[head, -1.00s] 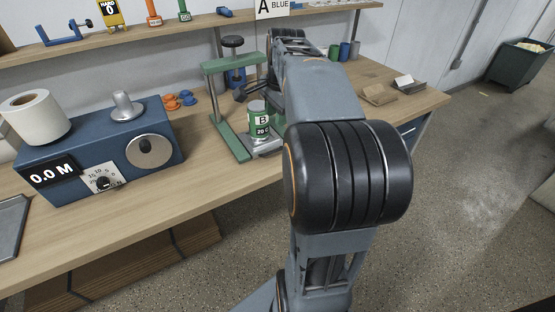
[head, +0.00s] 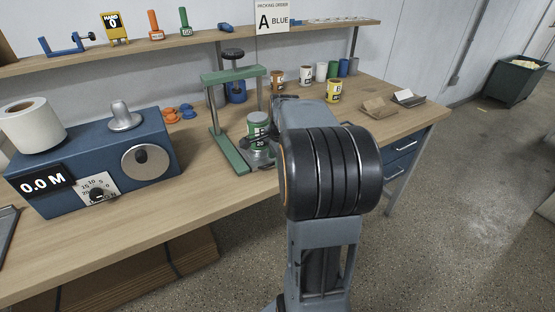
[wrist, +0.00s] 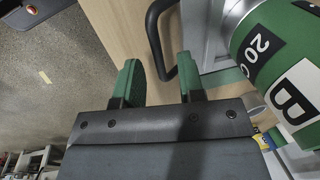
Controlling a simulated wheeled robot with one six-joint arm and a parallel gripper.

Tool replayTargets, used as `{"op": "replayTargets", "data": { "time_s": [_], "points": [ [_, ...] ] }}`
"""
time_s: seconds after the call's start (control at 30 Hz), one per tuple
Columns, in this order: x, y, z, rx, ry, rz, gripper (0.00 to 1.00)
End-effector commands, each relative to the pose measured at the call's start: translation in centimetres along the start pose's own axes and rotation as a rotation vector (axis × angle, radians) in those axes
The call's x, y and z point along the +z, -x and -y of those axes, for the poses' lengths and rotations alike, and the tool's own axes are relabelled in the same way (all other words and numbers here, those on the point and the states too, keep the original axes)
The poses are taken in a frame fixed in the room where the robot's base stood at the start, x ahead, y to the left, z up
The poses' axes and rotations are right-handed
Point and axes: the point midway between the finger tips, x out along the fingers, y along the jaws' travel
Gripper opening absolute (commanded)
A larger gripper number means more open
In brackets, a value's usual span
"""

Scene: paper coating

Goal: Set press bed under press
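The press (head: 213,118) is a green frame with a black screw knob, standing on the bench left of my arm. The press bed (head: 262,158) is a grey metal plate at the press's right side, with a green and white can marked B (head: 257,128) on it. In the wrist view, part of the grey bed (wrist: 196,32) and its black bent handle (wrist: 153,38) show beside the can (wrist: 275,60). My gripper (wrist: 158,75) is open, its two green-padded fingers apart, with the handle's bend between or just beyond the tips. Contact is unclear. My arm partly hides the bed in the head view.
A blue machine (head: 90,165) reading 0.0 M stands left on the bench (head: 90,255). Several small cans, including a yellow one (head: 334,91), stand behind my arm. Card holders (head: 380,107) sit at right. The bench's front left strip is clear.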

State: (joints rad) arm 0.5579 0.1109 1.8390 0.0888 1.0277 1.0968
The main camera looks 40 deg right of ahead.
Motion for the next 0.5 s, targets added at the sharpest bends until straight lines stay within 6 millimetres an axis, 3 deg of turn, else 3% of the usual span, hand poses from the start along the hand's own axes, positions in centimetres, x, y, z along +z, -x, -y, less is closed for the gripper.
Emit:
{"op": "replayTargets", "data": {
  "time_s": [0.37,0.5],
  "points": [
    [0.02,-0.46,-0.01,0.001,0.0,0.0,0.36],
    [0.01,-0.45,-0.01,0.001,0.0,0.0,0.24]
  ]
}}
